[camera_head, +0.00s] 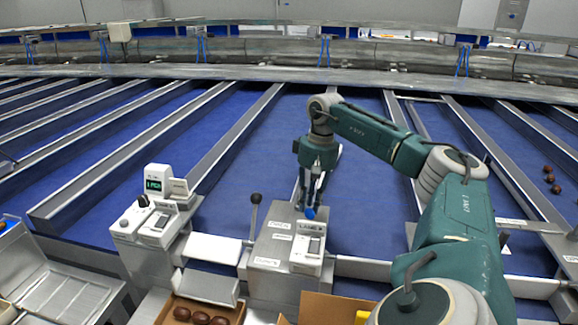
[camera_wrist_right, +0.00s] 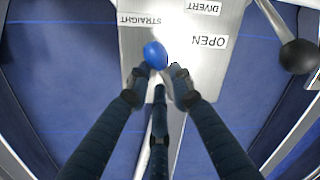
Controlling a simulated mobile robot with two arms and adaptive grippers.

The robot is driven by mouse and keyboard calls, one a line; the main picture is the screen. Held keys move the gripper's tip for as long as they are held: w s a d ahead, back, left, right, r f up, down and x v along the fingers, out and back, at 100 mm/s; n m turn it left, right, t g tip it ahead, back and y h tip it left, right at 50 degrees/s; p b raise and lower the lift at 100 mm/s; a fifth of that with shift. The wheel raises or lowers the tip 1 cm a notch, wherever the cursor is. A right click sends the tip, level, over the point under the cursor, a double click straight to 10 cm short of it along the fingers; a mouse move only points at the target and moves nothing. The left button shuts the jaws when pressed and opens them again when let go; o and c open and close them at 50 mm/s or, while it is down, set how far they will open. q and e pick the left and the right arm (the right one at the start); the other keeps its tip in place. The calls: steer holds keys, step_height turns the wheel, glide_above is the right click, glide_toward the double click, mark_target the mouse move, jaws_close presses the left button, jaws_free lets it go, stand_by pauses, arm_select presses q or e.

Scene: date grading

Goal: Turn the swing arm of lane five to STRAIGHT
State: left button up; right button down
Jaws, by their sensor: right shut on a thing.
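The blue knob (camera_head: 309,212) of the swing arm stands at the far edge of a grey control box (camera_head: 268,248). My right gripper (camera_head: 312,200) comes down over it from above, its fingers shut on the knob. In the right wrist view the blue knob (camera_wrist_right: 155,55) sits between the fingertips (camera_wrist_right: 158,72), just beside the STRAIGHT label (camera_wrist_right: 140,19). The DIVERT label (camera_wrist_right: 202,8) and OPEN label (camera_wrist_right: 209,41) are farther right. A thin metal bar (camera_wrist_right: 142,158) shows behind the fingers, partly hidden. The lane number is too small to read surely. My left gripper is out of view.
A black-knobbed lever (camera_head: 256,198) rises left of the knob. A white device with a green display (camera_head: 153,185) stands farther left. Dark dates (camera_head: 202,318) lie in a tray at the front; several others (camera_head: 549,178) lie on a blue lane at right.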

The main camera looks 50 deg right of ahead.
steer(key=shift+s+f+n+p, duration=0.2)
steer(key=shift+s+n+p, duration=0.1)
steer(key=shift+s+n, duration=0.15)
steer(key=shift+d+n+g, duration=0.25)
steer(key=shift+n+g, duration=0.05)
steer(key=shift+n, duration=0.15)
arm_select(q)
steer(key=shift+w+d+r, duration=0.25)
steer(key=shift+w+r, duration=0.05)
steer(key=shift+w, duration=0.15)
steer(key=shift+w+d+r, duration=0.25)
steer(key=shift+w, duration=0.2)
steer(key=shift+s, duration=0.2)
